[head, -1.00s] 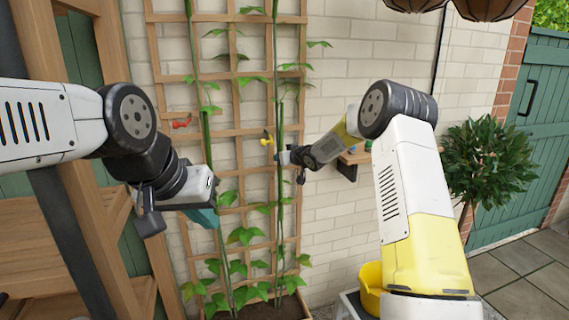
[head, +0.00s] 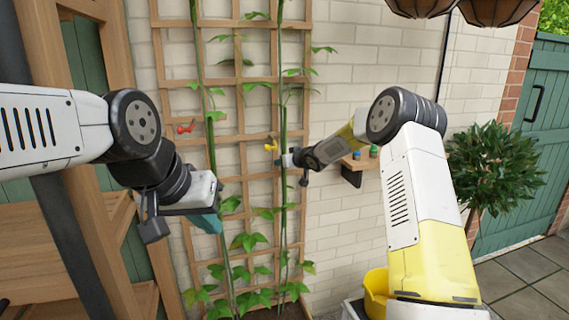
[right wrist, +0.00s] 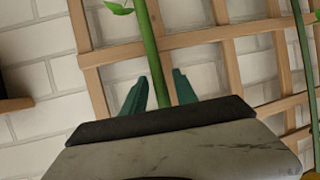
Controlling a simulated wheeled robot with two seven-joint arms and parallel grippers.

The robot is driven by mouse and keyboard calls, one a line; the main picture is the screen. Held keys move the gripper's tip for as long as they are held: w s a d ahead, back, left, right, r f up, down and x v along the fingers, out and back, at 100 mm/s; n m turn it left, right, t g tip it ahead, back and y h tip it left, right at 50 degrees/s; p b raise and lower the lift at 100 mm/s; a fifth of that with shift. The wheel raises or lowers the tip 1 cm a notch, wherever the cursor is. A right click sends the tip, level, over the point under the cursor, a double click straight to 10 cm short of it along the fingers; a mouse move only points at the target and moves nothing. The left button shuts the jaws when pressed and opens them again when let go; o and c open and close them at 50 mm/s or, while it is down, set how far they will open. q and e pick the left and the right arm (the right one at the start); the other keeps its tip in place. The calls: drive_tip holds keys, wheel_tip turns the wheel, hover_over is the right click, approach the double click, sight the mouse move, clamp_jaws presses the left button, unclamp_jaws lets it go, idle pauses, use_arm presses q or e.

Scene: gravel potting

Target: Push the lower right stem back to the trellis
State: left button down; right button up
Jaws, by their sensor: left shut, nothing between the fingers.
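The wooden trellis (head: 245,133) stands against the wall, with a left stem (head: 211,160) and a right stem (head: 284,215) running up it. My right gripper (head: 284,160) is at the right stem about mid-height, its fingers hard to make out there. In the right wrist view its two teal fingers (right wrist: 160,88) are apart, with the green stem (right wrist: 148,35) between them and gaps on both sides. Whether the stem touches the trellis (right wrist: 92,75) is unclear. My left gripper (head: 208,223) is shut and empty, in front of the left stem, its teal fingers pointing down right.
A red clip (head: 187,127) and a yellow clip (head: 270,145) are near the stems. A small wall shelf (head: 358,163) with small items is right of the trellis. A yellow bucket (head: 375,292) stands low at right. A wooden rack is at left, a leafy bush (head: 490,165) at right.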

drive_tip(key=v, duration=0.7)
drive_tip(key=shift+s, duration=0.2)
drive_tip(key=shift+r, duration=0.1)
drive_tip(key=s+d+r+m+h, duration=0.1)
drive_tip(key=s+d+r+h, duration=0.1)
drive_tip(key=s+d+r, duration=0.3)
drive_tip(key=s+d+r+m+g+h, duration=0.1)
drive_tip(key=s+d+r, duration=0.1)
drive_tip(key=s, duration=0.5)
drive_tip(key=s+d+r+m+h, duration=0.1)
drive_tip(key=s+d+r+h, duration=0.2)
drive_tip(key=s, duration=0.4)
drive_tip(key=s+d+f+m+g, duration=0.1)
drive_tip(key=s+g, duration=0.1)
drive_tip(key=s, duration=1.2)
drive_tip(key=s+d+f+m+g+y, duration=0.1)
drive_tip(key=s+d+f+g, duration=0.1)
drive_tip(key=s, duration=1.3)
drive_tip(key=shift+d+y, duration=0.25)
drive_tip(key=shift+y, duration=0.05)
